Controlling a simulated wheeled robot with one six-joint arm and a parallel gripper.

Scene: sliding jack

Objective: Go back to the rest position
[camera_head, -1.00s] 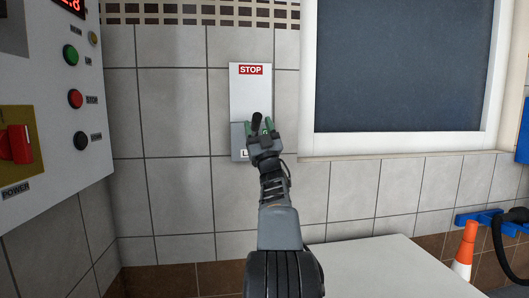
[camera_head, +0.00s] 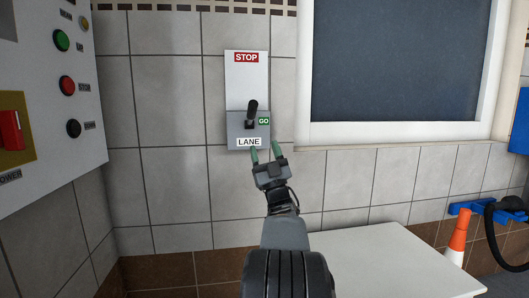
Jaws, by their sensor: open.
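The lane panel (camera_head: 246,85) is a white and grey plate on the tiled wall. It has a red STOP label (camera_head: 246,58) at the top, a green GO label (camera_head: 264,122) and a LANE label (camera_head: 248,142). A black lever (camera_head: 252,110) stands up from the grey lower part, beside the GO label. The fingers appear apart from the lever.
A control box (camera_head: 60,90) with green, red and black buttons and a red power switch is on the left. A white table (camera_head: 385,258) is at lower right. An orange cone (camera_head: 459,232) and a blue bracket with a black hose (camera_head: 488,232) are at far right. A dark window (camera_head: 400,60) is above.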

